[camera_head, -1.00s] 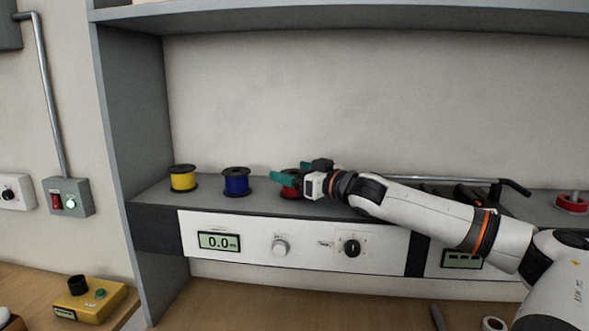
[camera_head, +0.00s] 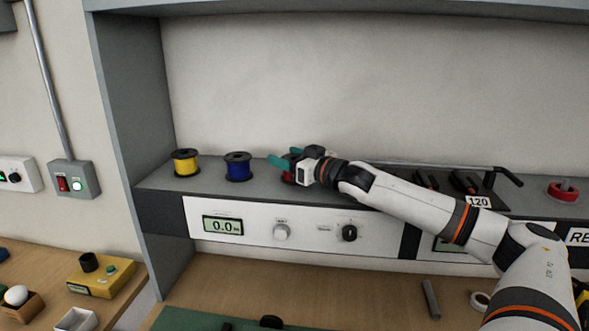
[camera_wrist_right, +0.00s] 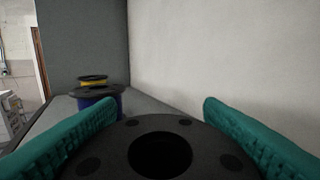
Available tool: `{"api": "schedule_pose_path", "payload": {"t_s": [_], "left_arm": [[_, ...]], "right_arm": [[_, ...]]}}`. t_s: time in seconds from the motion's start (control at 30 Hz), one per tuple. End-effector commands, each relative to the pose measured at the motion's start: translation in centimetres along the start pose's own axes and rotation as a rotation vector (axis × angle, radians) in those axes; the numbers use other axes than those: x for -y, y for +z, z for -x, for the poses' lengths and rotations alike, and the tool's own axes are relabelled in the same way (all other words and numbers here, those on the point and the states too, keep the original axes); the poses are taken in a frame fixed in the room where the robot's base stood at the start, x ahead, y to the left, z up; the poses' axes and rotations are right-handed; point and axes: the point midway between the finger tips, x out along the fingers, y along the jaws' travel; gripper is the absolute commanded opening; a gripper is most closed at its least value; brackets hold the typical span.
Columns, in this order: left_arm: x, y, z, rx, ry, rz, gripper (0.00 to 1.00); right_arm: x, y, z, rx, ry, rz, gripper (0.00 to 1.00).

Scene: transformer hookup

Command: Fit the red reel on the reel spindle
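The red reel (camera_head: 288,177) sits on the grey shelf, mostly hidden behind my right gripper (camera_head: 284,160). In the right wrist view its black top flange (camera_wrist_right: 112,146) with a dark centre hole lies between the two teal fingers (camera_wrist_right: 160,110). The fingers stand wide apart, one on each side of the flange; whether they press on it I cannot tell. My left gripper is not in view.
A blue reel (camera_head: 238,167) and a yellow reel (camera_head: 186,162) stand left of the red reel. A black rack with a bar (camera_head: 478,170) lies behind my right arm. The upper shelf (camera_head: 350,6) overhangs, and a grey side panel (camera_head: 135,115) bounds the left.

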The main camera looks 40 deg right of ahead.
Motion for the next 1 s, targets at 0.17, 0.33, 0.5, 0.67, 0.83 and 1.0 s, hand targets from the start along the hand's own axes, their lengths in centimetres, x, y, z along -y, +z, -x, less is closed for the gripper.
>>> {"api": "schedule_pose_path", "payload": {"t_s": [0.17, 0.33, 0.5, 0.67, 0.83, 1.0], "left_arm": [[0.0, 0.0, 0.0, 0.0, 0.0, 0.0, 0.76], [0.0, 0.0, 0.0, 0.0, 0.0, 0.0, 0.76], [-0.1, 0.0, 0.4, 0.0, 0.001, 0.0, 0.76], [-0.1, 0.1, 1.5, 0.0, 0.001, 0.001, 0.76], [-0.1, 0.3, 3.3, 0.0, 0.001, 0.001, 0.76], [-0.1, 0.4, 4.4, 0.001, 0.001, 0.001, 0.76]], "right_arm": [[0.0, 0.2, 0.0, 0.003, 0.0, 0.0, 0.25], [0.0, 0.2, 0.0, 0.003, 0.0, 0.001, 0.25], [0.0, 1.5, 0.0, 0.006, 0.001, 0.003, 0.25], [0.0, 4.3, 0.0, 0.008, -0.001, 0.002, 0.25], [0.0, 7.6, 0.0, 0.009, 0.0, 0.0, 0.25], [0.0, 9.6, 0.0, 0.006, 0.0, 0.0, 0.25]]}}
